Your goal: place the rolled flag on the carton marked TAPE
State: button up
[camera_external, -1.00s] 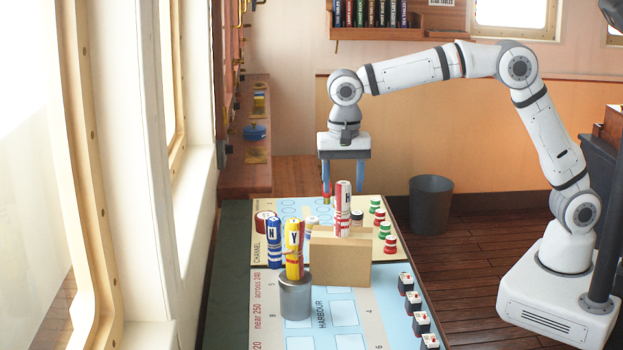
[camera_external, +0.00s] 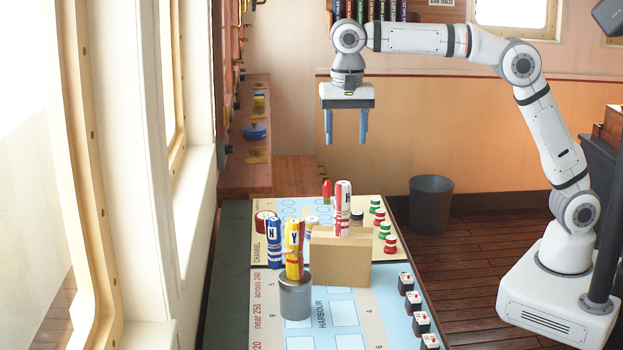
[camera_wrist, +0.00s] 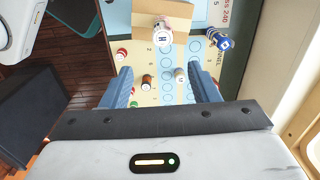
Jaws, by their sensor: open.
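A red-and-white rolled flag marked H (camera_external: 343,207) stands upright, apparently on top of the tan carton (camera_external: 341,262). The flag also shows from above in the wrist view (camera_wrist: 162,36). No TAPE marking is readable on the carton faces in view. My gripper (camera_external: 346,136) is open and empty, well above the flag and clear of it. In the wrist view its two blue fingers (camera_wrist: 163,88) are spread apart with nothing between them.
A yellow flag (camera_external: 293,245) stands at the grey cylinder (camera_external: 296,298), left of the carton. A blue flag (camera_external: 274,243) is beside it. Red and green pieces (camera_external: 389,243) line the chart's right side. A dark bin (camera_external: 431,205) stands on the floor.

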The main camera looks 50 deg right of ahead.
jog(key=s+d+f+n+t, duration=0.1)
jog(key=s+d+n, duration=0.1)
jog(key=d, duration=1)
jog(key=s+d+n, duration=0.2)
jog(key=d, duration=0.9)
jog(key=s+d+f+n+t, duration=0.1)
jog(key=s+d+f+n, duration=0.1)
jog(key=s+d+f, duration=0.3)
jog(key=s+d+f+n+t, duration=0.1)
jog(key=s+d+f+n, duration=0.1)
jog(key=s+d+f, duration=0.4)
jog(key=s+d, duration=0.4)
jog(key=shift+s+n, duration=0.2)
jog(key=shift+n, duration=0.2)
